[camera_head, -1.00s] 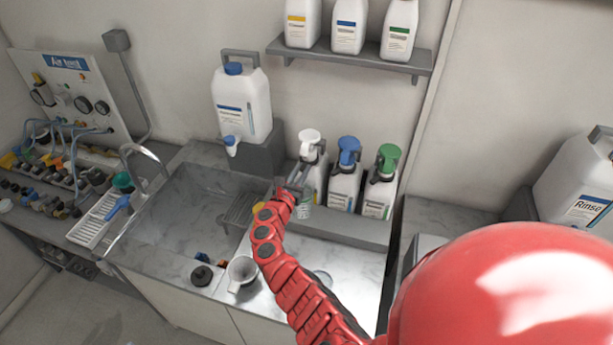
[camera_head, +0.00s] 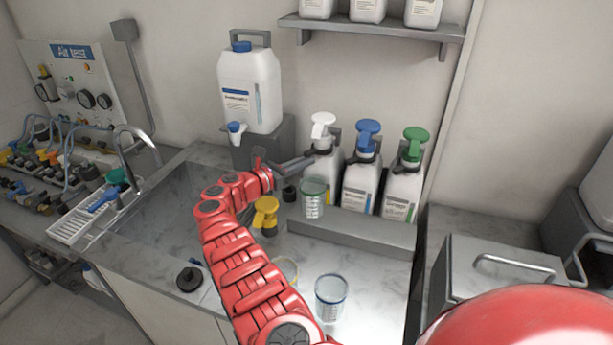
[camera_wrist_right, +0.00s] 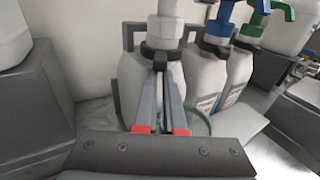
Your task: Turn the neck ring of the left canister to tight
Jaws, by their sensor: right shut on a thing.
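The left canister (camera_head: 327,174) is a white bottle with a white pump head (camera_head: 322,127), standing in a grey rack beside the blue- and green-topped canisters. Its dark neck ring (camera_wrist_right: 160,52) sits just under the white pump collar in the wrist view. My right gripper (camera_head: 312,158) reaches in from the left in the head view. In the wrist view its two long grey fingers (camera_wrist_right: 160,68) are closed on the neck ring. The fingers and the tilt of the view hide part of the ring. My left gripper is not in view.
The blue-topped canister (camera_head: 361,182) and green-topped canister (camera_head: 404,185) stand close on the right. A clear green-rimmed cup (camera_head: 313,197) is in front of the left canister. A large white jug (camera_head: 250,88) stands behind left. A blue-rimmed beaker (camera_head: 331,297) is on the counter.

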